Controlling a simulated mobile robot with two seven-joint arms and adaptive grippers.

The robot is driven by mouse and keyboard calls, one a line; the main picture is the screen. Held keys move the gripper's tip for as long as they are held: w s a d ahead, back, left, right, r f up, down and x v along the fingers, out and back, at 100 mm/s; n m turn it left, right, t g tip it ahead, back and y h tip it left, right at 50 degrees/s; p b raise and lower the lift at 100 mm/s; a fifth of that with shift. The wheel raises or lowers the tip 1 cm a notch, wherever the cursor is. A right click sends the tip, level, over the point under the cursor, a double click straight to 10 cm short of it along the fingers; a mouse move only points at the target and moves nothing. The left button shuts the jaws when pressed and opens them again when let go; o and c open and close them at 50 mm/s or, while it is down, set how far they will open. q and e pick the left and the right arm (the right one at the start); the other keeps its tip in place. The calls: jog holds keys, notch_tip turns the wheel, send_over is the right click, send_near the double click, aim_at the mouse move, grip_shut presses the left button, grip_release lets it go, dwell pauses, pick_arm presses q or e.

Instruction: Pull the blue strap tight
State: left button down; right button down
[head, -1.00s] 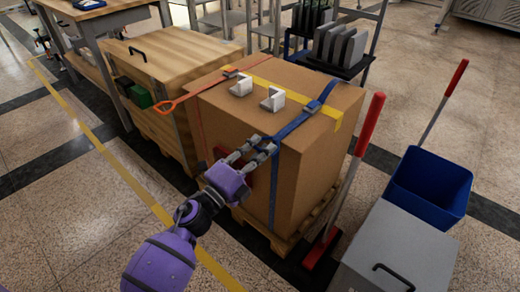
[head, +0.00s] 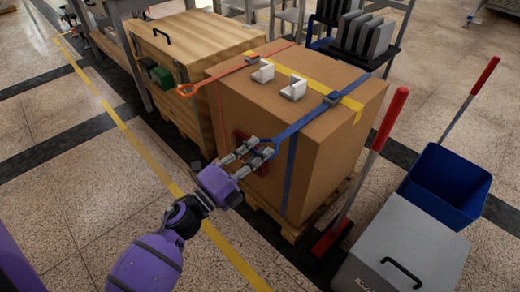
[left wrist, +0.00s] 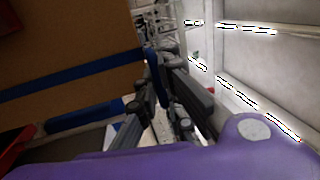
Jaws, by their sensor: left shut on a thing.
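The blue strap (head: 300,126) runs over the top of a large cardboard box (head: 250,95), with a grey and blue buckle (head: 332,98) on top. Its vertical run (head: 289,178) goes down the box's near side. My left gripper (head: 264,147) is shut on the strap's free end, just off the near side, and the tail looks fairly straight from buckle to fingers. In the left wrist view a blue loop (left wrist: 160,85) sits between the fingers, and a blue band (left wrist: 70,75) crosses the brown box. My right gripper is not in view.
An orange strap (head: 210,80) with a loop end and a yellow band (head: 350,102) also cross the box, with white corner pieces (head: 293,88) on top. A red-handled broom (head: 388,120), blue bin (head: 445,185) and grey box (head: 395,255) stand right. A wooden crate (head: 185,40) stands left.

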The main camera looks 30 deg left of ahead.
pick_arm(q)
jog(key=c, duration=1.9)
grip_release()
jog(key=shift+s, duration=0.1)
jog(key=shift+o, duration=0.2)
jog(key=v, duration=1.2)
jog(key=shift+f, duration=0.1)
